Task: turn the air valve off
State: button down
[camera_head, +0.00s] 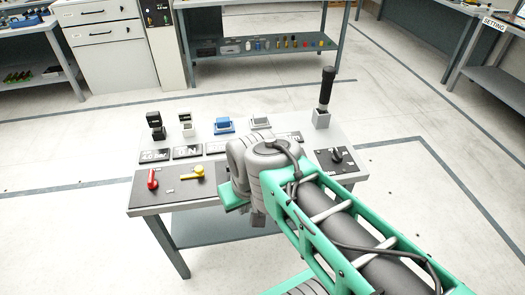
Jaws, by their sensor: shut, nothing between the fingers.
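A red-handled lever (152,179) stands upright at the left of the dark front panel on the table. A yellow-handled lever (186,171) lies roughly level to its right, its round yellow end toward my wrist. A black knob (337,155) sits on a separate dark panel at the right. The small labels are unreadable, so I cannot tell which is the air valve. My gripper (236,200) is shut and empty, over the table's front middle, to the right of the yellow lever and apart from it. My wrist hides most of the gripper and the panel beneath.
A tall black-handled lever (325,92) rises at the table's back right. Black, white, blue and grey switch blocks, including a blue one (224,125), line the back behind label plates. The table (152,203) has open floor around it. Cabinets (105,45) and a shelf bench stand beyond.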

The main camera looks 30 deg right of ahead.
aim_at(152, 184)
jog(key=z, duration=0.5)
jog(key=i, duration=0.5)
jog(key=u, duration=4.4)
jog(key=k, duration=0.5)
jog(key=z, duration=1.45)
